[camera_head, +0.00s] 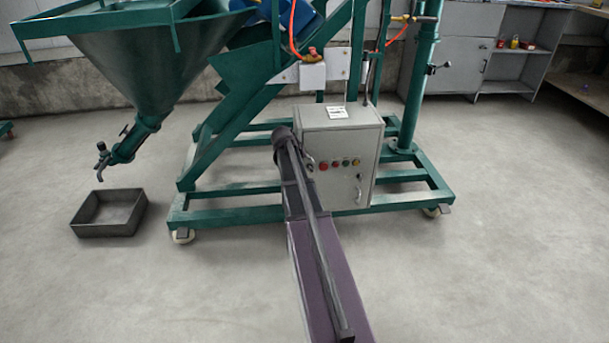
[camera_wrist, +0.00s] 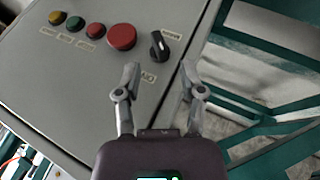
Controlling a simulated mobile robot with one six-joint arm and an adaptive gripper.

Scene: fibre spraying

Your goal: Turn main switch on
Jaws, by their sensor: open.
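The main switch looks to be the black rotary knob (camera_wrist: 159,46) on the front of the grey control box (camera_wrist: 50,95), near the box edge. Its pointer is tilted in the wrist view. My gripper (camera_wrist: 160,72) is open and empty, with its two fingers spread to either side of and just below the knob in the picture. I cannot tell whether a finger touches the panel. In the head view my gripper (camera_head: 309,162) is at the left side of the control box (camera_head: 340,131), and the knob is hidden behind it.
Beside the knob are a large red button (camera_wrist: 122,37) and small red, green and yellow buttons. The box stands on a green wheeled frame (camera_head: 240,187) with a hopper (camera_head: 130,60). A dark tray (camera_head: 110,224) lies at left. The floor in front is clear.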

